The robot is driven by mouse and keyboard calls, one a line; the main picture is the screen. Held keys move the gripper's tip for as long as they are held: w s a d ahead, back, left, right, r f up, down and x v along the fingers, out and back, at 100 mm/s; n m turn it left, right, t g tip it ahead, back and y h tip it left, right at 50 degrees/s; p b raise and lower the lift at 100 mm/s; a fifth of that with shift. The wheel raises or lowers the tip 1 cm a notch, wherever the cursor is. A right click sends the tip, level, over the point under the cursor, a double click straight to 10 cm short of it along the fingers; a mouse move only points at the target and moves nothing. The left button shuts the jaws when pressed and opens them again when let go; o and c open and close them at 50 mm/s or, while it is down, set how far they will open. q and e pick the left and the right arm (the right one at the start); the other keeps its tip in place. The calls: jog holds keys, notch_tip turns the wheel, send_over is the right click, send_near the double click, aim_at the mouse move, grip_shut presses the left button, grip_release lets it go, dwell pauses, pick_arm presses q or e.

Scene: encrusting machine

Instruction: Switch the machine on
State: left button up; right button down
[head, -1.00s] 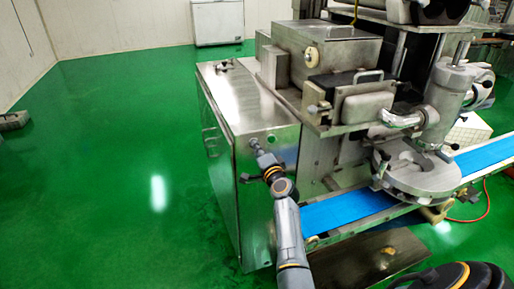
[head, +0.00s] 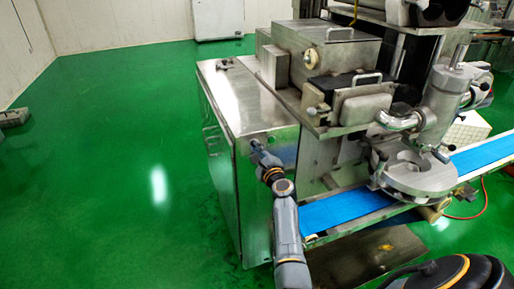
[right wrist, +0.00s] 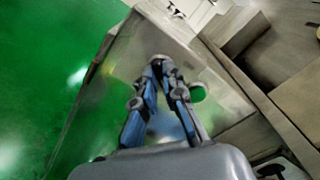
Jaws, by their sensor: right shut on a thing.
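The machine (head: 345,150) is a stainless steel encrusting machine with a box-like cabinet (head: 222,185) on its left side. My right gripper (head: 256,146) is at the cabinet's front panel, near its top edge, and is shut on a small switch there. The switch itself is hidden by the fingers. In the right wrist view the fingertips (right wrist: 162,65) come together against the shiny panel (right wrist: 128,75).
A blue conveyor belt (head: 350,208) runs out at the cabinet's right, close to my right arm. A metal plate (head: 370,262) lies low below it. A white chest (head: 218,18) stands at the back wall.

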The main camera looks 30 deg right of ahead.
jog(key=shift+m+p, duration=0.35)
jog(key=shift+m, duration=0.95)
jog(key=c, duration=1.4)
grip_release()
jog(key=shift+c, duration=0.2)
notch_tip(320, 180, up, 10)
jog(key=shift+m, duration=0.3)
jog(key=shift+w+f, duration=0.1)
